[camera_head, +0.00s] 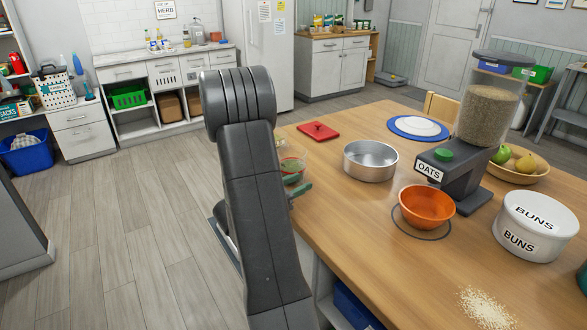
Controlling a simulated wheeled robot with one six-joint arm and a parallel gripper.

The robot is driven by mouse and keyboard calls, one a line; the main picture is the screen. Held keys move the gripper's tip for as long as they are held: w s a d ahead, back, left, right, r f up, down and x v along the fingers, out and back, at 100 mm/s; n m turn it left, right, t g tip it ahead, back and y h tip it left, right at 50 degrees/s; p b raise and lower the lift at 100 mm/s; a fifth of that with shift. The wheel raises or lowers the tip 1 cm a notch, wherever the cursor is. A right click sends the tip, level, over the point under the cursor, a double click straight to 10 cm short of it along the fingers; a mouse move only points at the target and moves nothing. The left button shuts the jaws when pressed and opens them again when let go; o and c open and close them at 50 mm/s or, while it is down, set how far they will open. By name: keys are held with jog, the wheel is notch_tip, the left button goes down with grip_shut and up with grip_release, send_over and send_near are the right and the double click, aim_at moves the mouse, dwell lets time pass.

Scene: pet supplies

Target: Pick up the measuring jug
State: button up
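A clear container (293,165) with red and green showing, partly hidden behind my arm, stands near the left edge of the wooden table; it may be the measuring jug, but I cannot tell for sure. A green handle-like piece (300,188) sticks out to the right of my arm just below it. My dark grey arm rises through the middle of the picture and covers that part of the table edge. My gripper does not show; it seems hidden behind the arm.
On the table (400,270) are a red board (318,131), a metal pan (370,162), an orange bowl (427,207) under an oats dispenser (468,165), a white buns tin (536,228), a fruit bowl (522,174) and spilled grain (486,308). The floor to the left is clear.

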jog(key=shift+x, duration=1.5)
jog(key=shift+r, duration=0.1)
grip_shut()
